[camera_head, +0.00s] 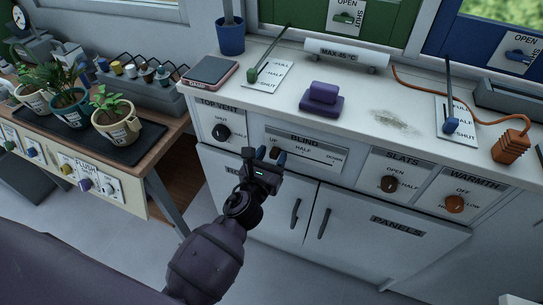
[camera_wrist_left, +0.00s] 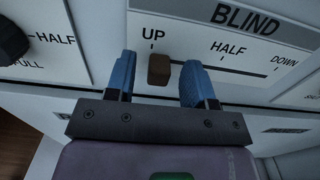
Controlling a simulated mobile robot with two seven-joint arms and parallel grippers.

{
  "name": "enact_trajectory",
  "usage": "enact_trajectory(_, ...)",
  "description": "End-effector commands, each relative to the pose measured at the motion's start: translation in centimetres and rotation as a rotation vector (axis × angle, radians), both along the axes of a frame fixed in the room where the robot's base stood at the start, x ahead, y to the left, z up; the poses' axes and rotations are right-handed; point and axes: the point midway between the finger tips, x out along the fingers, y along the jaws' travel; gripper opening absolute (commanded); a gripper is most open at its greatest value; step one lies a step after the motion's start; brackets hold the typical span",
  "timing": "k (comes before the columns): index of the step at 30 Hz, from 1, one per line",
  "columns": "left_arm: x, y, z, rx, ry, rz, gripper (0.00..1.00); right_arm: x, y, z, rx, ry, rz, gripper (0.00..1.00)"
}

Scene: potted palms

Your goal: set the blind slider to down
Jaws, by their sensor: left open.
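The blind slider has a brown knob (camera_wrist_left: 159,69) at the UP end of its horizontal track on the BLIND panel (camera_head: 312,152). HALF is marked mid-track and DOWN at the right end. My left gripper (camera_head: 269,154) is in front of the panel at the UP end. In the left wrist view its two blue fingers (camera_wrist_left: 158,80) are apart, one on each side of the knob, with visible gaps. Whether the fingertips reach as deep as the knob is unclear. My right gripper is not in view.
The TOP VENT knob (camera_head: 222,132) is left of the BLIND panel; the SLATS knob (camera_head: 389,183) and WARMTH knob (camera_head: 455,204) are to its right. A purple block (camera_head: 321,99) stands on the counter above. Cabinet doors with handles are below. Potted plants stand at left.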

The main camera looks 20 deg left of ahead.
Motion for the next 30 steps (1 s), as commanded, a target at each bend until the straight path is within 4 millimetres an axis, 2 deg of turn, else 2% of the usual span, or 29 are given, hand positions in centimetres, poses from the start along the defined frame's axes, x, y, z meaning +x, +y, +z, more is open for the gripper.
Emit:
enact_trajectory(5,0.0,0.0,0.0,0.000,0.000,0.000,0.49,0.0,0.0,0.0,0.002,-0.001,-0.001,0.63)
enact_trajectory(15,0.0,0.0,0.0,-0.001,0.000,0.000,0.00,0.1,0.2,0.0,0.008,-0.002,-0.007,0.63)
enact_trajectory(23,0.0,0.0,0.0,-0.001,0.000,0.000,0.00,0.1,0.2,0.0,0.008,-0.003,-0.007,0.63)
enact_trajectory(30,1.0,-0.1,0.0,-0.001,0.000,-0.002,0.00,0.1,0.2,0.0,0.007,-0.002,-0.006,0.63)
